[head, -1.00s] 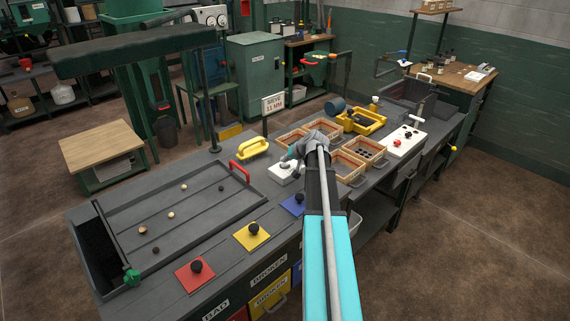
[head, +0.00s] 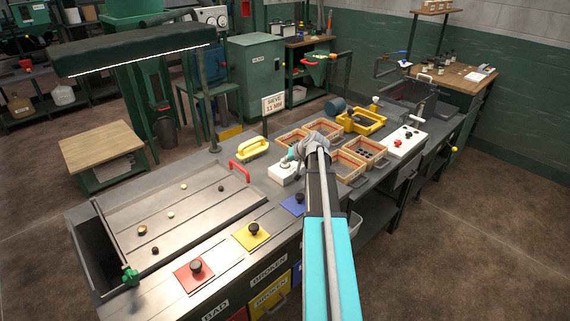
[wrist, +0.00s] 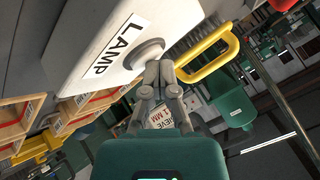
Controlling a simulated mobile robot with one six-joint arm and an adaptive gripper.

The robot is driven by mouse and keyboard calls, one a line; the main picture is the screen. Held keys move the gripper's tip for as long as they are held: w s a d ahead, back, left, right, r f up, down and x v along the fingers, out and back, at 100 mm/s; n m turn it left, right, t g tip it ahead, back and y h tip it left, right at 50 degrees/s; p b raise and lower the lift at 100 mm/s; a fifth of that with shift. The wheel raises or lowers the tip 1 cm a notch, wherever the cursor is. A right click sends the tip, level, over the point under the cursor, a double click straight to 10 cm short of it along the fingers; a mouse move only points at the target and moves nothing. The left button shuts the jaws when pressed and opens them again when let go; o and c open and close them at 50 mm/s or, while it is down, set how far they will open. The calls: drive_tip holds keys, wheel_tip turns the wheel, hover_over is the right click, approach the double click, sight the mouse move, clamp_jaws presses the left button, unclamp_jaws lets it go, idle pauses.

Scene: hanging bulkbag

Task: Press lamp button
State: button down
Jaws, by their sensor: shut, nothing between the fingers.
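The sorting tray (head: 205,213) holds several small balls. Red, yellow and blue plates with black knobs line the bench front.

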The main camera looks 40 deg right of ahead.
sight(286, 165)
drive_tip(key=shift+r, duration=0.1)
drive_tip(key=shift+r+p, duration=0.3)
drive_tip(key=shift+p, duration=0.15)
drive_tip(key=shift+r, duration=0.1)
wheel_tip(286, 165, up, 6)
drive_tip(key=p, duration=0.6)
idle(0.4)
idle(1.2)
